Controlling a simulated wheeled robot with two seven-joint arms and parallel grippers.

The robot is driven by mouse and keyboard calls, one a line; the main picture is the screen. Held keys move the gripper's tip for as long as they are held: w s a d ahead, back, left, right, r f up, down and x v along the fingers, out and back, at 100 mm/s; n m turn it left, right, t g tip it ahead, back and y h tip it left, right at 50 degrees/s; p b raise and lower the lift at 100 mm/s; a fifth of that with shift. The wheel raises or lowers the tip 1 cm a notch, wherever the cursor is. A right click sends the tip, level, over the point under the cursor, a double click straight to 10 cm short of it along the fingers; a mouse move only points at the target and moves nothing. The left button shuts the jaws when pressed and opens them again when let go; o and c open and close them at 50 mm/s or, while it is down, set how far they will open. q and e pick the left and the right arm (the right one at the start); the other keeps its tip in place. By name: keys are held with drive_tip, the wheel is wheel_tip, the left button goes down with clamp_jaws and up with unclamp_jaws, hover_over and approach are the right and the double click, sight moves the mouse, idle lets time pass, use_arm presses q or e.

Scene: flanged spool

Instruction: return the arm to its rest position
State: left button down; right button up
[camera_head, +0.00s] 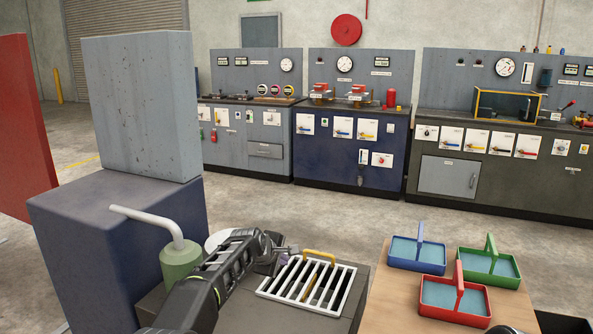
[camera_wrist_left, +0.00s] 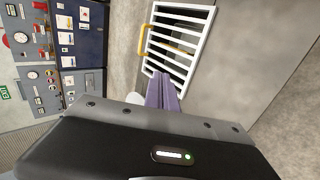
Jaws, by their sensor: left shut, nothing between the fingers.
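My left arm comes in from the lower left in the head view, and its gripper (camera_head: 289,252) is over the dark bench top beside the white grate (camera_head: 312,287). In the left wrist view the purple fingers (camera_wrist_left: 164,93) are together with nothing between them, pointing toward the grate (camera_wrist_left: 178,45). The grate has a yellow handle (camera_head: 319,254) at its far edge. A white round thing (camera_head: 216,240) stands behind my left arm and is partly hidden by it. My right gripper is not in view.
A green cylinder with a bent grey pipe (camera_head: 180,258) stands close to the left of my arm, before a large blue block (camera_head: 115,240). A wooden table (camera_head: 392,310) at the right holds blue, green and red baskets. Consoles line the back; open floor lies between.

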use_arm(q)
drive_tip(key=s+a+f+m+g+p, duration=0.15)
drive_tip(key=s+f, duration=0.25)
drive_tip(key=f, duration=0.4)
drive_tip(key=s+a+f+m+g+p, duration=0.1)
drive_tip(key=s+a+f+p, duration=0.1)
drive_tip(key=s+f, duration=0.35)
drive_tip(key=s+a+f+m+g+p, duration=0.2)
drive_tip(key=s+f+m+p, duration=0.1)
drive_tip(key=s+f, duration=0.9)
drive_tip(key=s+d+m+g+p, duration=0.2)
drive_tip(key=s+m, duration=0.4)
drive_tip(key=s, duration=2.8)
drive_tip(key=shift+s+d+r+g+h+p, duration=0.2)
drive_tip(key=shift+r+g+h+p, duration=0.15)
drive_tip(key=shift+g+p, duration=0.4)
